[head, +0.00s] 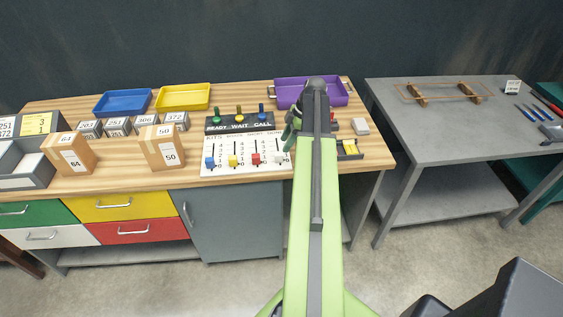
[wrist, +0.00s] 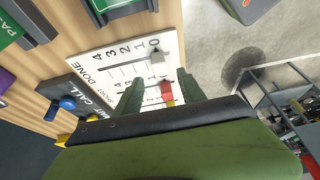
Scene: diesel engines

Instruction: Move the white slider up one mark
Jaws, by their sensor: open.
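The white slider (head: 279,158) is at the right end of a row of sliders on the white panel (head: 240,172). In the wrist view the white slider (wrist: 157,57) sits near the 0 end of its scale, just beyond my fingertips. My gripper (wrist: 160,74) is open, with its two green fingers apart and nothing held. The red slider (wrist: 167,90) shows between the fingers in that view; I cannot tell the height gap. In the head view my gripper (head: 291,130) is above the panel's right edge, partly hidden by my arm.
Blue (head: 210,162) and yellow (head: 232,160) sliders share the panel, with the red one between yellow and white. Coloured levers (head: 238,113) stand behind on a dark strip. A purple tray (head: 290,92) lies behind my arm. Cardboard boxes (head: 162,148) stand left of the panel.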

